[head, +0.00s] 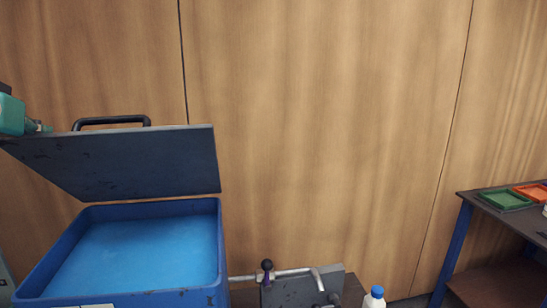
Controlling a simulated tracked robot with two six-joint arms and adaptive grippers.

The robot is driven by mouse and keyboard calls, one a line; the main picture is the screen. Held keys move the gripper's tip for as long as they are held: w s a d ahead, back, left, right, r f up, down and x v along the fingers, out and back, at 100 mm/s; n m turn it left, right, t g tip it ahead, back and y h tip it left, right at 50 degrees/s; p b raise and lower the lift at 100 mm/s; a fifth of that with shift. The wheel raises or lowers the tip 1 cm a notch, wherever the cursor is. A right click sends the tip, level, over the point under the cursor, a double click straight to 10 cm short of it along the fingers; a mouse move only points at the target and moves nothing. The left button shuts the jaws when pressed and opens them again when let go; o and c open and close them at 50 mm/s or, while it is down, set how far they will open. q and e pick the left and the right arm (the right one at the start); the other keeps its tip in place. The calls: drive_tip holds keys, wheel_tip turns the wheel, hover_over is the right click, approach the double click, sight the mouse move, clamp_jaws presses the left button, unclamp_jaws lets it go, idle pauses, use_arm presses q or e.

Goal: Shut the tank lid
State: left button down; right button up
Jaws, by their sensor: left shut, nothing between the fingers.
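The blue tank (218,262) stands at the lower left, with a bright blue surface inside it. Its dark lid (130,165) is open, tilted up above the tank's far edge. A black handle (112,120) shows at the lid's upper edge. My left gripper (42,127) comes in from the left edge and is shut and empty. Its tip is at the lid's upper left edge, left of the handle; I cannot tell if it touches the lid. My right gripper is not in view.
A pipe (292,272) with a black knob and a grey plate stand right of the tank. A white bottle with a blue cap (376,292) is at the bottom. A table at right holds a green tray (505,199) and an orange tray (533,192). A wood-panelled wall (320,120) is behind.

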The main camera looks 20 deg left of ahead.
sight(40, 152)
use_arm(q)
drive_tip(key=shift+s+d+f, duration=0.25)
drive_tip(key=shift+f, duration=0.25)
drive_tip(key=shift+s+b, duration=0.1)
drive_tip(key=shift+b, duration=0.2)
drive_tip(key=shift+s+d+f+b, duration=0.3)
drive_tip(key=shift+s+f+b, duration=0.3)
drive_tip(key=shift+f+b, duration=0.25)
drive_tip(key=shift+s+d+f+b, duration=0.3)
drive_tip(key=shift+s+f+b, duration=0.2)
drive_tip(key=shift+b, duration=0.2)
drive_tip(key=shift+s+d+f, duration=0.1)
drive_tip(key=shift+s+d, duration=0.05)
drive_tip(key=shift+s, duration=0.15)
